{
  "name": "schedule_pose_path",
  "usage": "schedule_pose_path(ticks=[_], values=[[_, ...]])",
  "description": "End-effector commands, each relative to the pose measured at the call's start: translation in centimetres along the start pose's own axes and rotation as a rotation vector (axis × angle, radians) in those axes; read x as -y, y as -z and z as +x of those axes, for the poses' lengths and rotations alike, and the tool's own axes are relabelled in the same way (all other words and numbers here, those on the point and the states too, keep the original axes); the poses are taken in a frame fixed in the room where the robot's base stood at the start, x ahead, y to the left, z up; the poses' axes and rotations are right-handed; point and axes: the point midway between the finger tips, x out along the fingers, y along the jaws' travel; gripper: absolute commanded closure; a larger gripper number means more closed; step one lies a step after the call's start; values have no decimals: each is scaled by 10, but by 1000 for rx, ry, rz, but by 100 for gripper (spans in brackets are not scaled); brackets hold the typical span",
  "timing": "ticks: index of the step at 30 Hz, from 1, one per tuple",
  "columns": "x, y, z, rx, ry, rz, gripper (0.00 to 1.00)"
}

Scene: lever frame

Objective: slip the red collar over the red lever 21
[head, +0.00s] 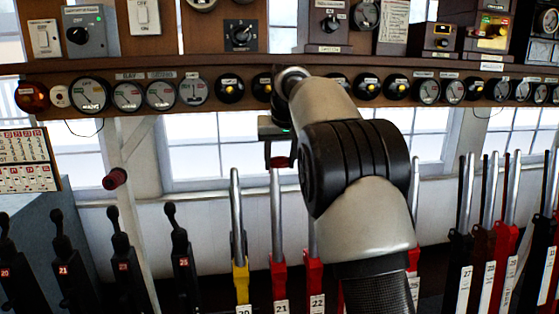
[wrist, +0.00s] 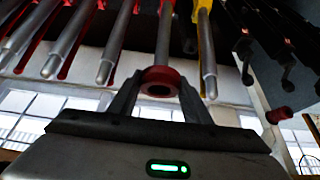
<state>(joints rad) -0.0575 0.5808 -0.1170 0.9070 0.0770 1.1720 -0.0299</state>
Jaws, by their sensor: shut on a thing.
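The red collar (wrist: 160,78) is held between the two fingers of my gripper (wrist: 161,90) in the wrist view, its open end facing the camera and its hole dark. In the head view the collar (head: 279,162) shows under my gripper (head: 277,146), at the top end of red lever 21 (head: 277,225). Lever 21 (wrist: 165,35) lines up behind the collar in the wrist view, its tip hidden by the collar. No lever end shows through the hole. I cannot tell whether the tip is inside the collar or just short of it.
Yellow lever 20 (head: 238,225) stands close on the left, red lever 22 (head: 313,275) close on the right, partly behind my arm. Another dark red cylinder (head: 115,178) sits by the white post. A shelf of dials (head: 127,95) runs above the levers. Black levers (head: 182,260) stand at left.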

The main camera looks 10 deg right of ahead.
Motion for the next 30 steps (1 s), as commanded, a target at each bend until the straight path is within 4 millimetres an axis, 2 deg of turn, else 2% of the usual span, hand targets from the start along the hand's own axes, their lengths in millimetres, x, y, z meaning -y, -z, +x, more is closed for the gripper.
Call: schedule_pose_path(ticks=[3,7,30], values=[[2,2,-15,4,4,-5,79],[2,5,-19,10,5,-6,79],[2,54,22,10,4,-6,79]])
